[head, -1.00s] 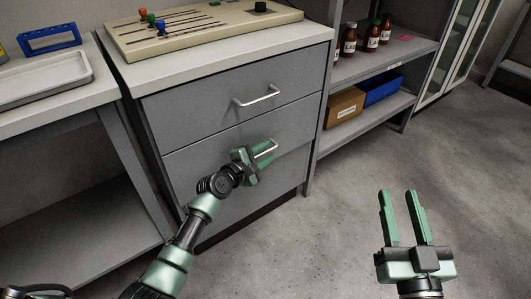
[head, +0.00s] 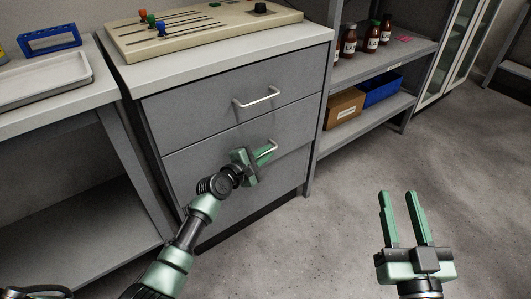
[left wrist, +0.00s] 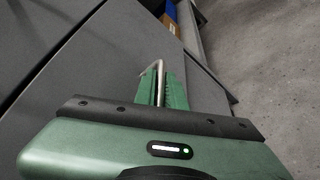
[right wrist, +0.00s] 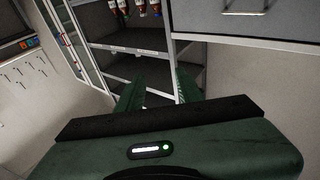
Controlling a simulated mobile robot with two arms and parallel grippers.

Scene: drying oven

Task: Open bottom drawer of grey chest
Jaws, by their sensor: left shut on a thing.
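The grey chest (head: 160,118) stands at centre left in the head view, with an upper drawer (head: 215,95) and a bottom drawer (head: 285,170). Both drawers look closed, their fronts about flush. My left gripper (head: 257,161) is at the bottom drawer's bar handle (head: 266,150) and is shut on it. In the left wrist view the handle (left wrist: 159,72) runs between the two green fingers, which hide part of it. My right gripper (head: 404,218) is open and empty, above the floor to the right of the chest.
A beige control panel (head: 190,30) sits on the chest top. A shelf unit (head: 385,62) with bottles and boxes stands to the right. A bench with a white tray (head: 45,85) is on the left. The floor (head: 320,235) before the chest is clear.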

